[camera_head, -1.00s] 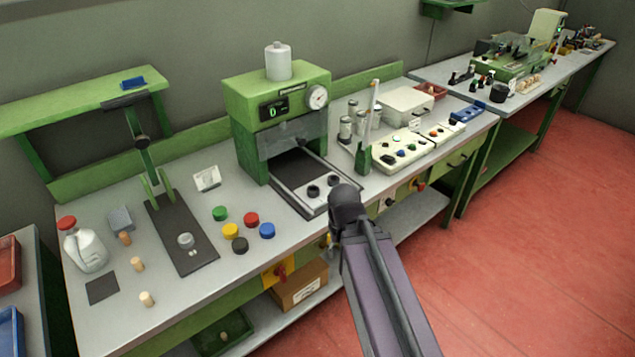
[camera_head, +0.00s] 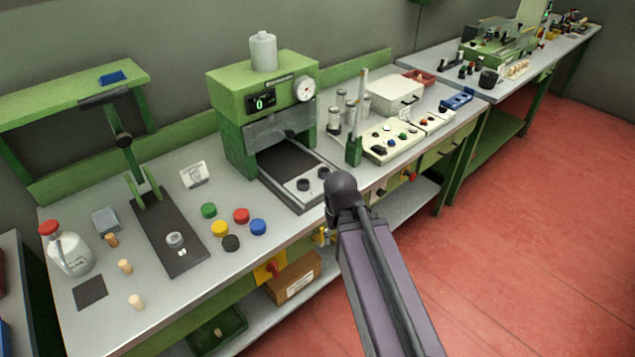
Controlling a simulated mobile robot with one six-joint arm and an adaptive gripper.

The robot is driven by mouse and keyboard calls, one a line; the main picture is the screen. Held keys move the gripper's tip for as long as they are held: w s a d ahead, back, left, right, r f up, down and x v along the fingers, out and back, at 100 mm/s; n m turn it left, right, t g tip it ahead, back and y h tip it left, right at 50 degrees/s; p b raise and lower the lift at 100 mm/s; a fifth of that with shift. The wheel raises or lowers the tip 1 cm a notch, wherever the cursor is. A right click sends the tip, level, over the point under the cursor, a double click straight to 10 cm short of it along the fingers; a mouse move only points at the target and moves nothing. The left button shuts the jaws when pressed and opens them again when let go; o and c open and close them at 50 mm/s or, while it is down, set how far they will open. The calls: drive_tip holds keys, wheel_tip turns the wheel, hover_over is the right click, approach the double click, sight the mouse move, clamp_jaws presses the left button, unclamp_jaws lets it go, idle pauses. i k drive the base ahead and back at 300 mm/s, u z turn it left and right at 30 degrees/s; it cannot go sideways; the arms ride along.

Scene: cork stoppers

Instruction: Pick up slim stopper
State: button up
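Three small cork stoppers stand in a loose row on the left part of the grey bench: a darker brown one (camera_head: 112,240) at the back, a pale one (camera_head: 125,266) in the middle and another pale one (camera_head: 136,302) near the front edge. The back one looks a little slimmer, but they are too small to be sure which is the slim stopper. My arm rises from the bottom of the view, right of the stoppers. My gripper's fingers do not show.
A red-capped bottle (camera_head: 68,250), a grey block (camera_head: 106,221) and a dark square pad (camera_head: 90,292) lie around the stoppers. A stand with a dark base (camera_head: 160,220) and several coloured caps (camera_head: 219,228) are to their right. A green press (camera_head: 262,110) stands behind.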

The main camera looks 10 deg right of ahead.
sight(123, 264)
drive_tip(key=u, duration=1.2)
drive_tip(key=k, duration=0.45)
drive_tip(key=u, duration=0.25)
drive_tip(key=i, duration=0.45)
